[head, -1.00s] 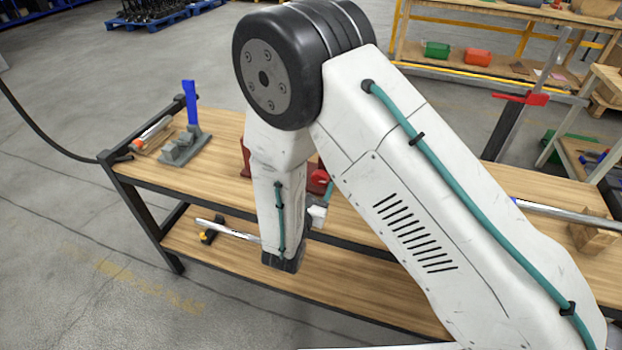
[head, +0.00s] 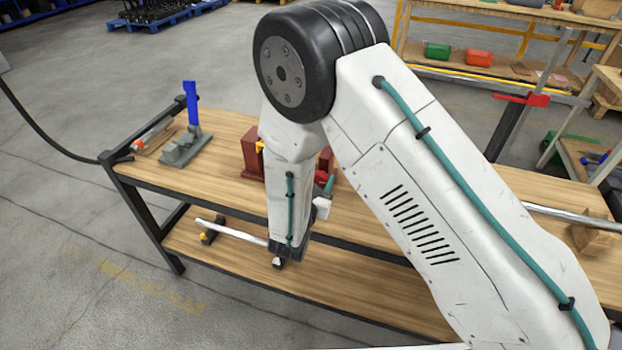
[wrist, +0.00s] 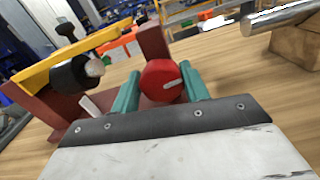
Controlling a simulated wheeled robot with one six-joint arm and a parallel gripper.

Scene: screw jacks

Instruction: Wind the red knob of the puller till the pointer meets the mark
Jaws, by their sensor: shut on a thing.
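The puller has a dark red frame (wrist: 150,42) with a yellow bar (wrist: 65,70) and a black cylinder with a pale end (wrist: 75,73). In the head view its frame (head: 250,155) stands on the bench, partly hidden behind my arm. The round red knob (wrist: 161,82), with a pale streak on its face, sits between the teal fingers of my gripper (wrist: 160,88), which is shut on it. A small white piece (wrist: 91,106) shows left of the fingers. I cannot tell which parts are the pointer and the mark, or whether they meet.
A grey tool with a blue upright handle (head: 191,105) stands at the bench's left end. A metal bar on a wooden block (head: 595,236) lies to the right. The lower shelf holds a pale bar (head: 230,230). Bare wooden bench top (head: 225,125) surrounds the puller.

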